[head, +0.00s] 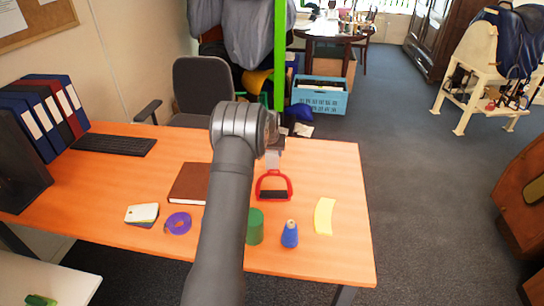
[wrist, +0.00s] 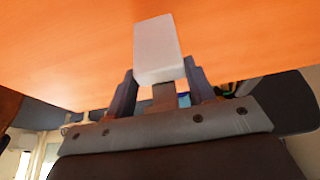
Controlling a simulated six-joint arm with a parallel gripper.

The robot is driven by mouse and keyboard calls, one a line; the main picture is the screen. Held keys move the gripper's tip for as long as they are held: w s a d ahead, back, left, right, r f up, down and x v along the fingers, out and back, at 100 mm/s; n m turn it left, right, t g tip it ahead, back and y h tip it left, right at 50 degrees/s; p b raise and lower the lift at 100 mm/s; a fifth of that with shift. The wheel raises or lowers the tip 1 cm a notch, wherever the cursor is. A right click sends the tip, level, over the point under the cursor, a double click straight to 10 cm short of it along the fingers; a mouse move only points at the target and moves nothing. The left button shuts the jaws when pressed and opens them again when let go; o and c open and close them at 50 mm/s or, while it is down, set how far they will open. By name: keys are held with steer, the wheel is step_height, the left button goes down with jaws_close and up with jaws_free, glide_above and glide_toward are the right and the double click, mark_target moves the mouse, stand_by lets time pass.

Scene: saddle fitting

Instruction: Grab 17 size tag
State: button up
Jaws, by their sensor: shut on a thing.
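My gripper (wrist: 156,88) is shut on a small white block-like tag (wrist: 157,50), which stands up between the two dark fingers. No number can be read on the face that shows. In the head view, my gripper (head: 273,150) is above the back part of the orange desk, just behind a red stirrup (head: 262,190) with a black tread. Whether the tag touches the desk or hangs above it, I cannot tell. My arm hides part of the desk.
The desk (head: 345,170) holds a brown book (head: 187,183), cards (head: 142,213), purple tape (head: 178,223), a green cylinder (head: 255,228), a blue spool (head: 290,236) and a yellow strip (head: 324,216). A keyboard (head: 115,144) and binders (head: 45,115) are left. The right rear desk is clear.

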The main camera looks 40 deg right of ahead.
steer(key=r, duration=0.2)
steer(key=s+r, duration=0.1)
steer(key=r, duration=0.1)
steer(key=shift+d+r, duration=0.2)
steer(key=shift+r, duration=0.1)
steer(key=s+d+r, duration=0.3)
steer(key=s+r, duration=0.3)
steer(key=s, duration=0.4)
steer(key=shift+s, duration=0.15)
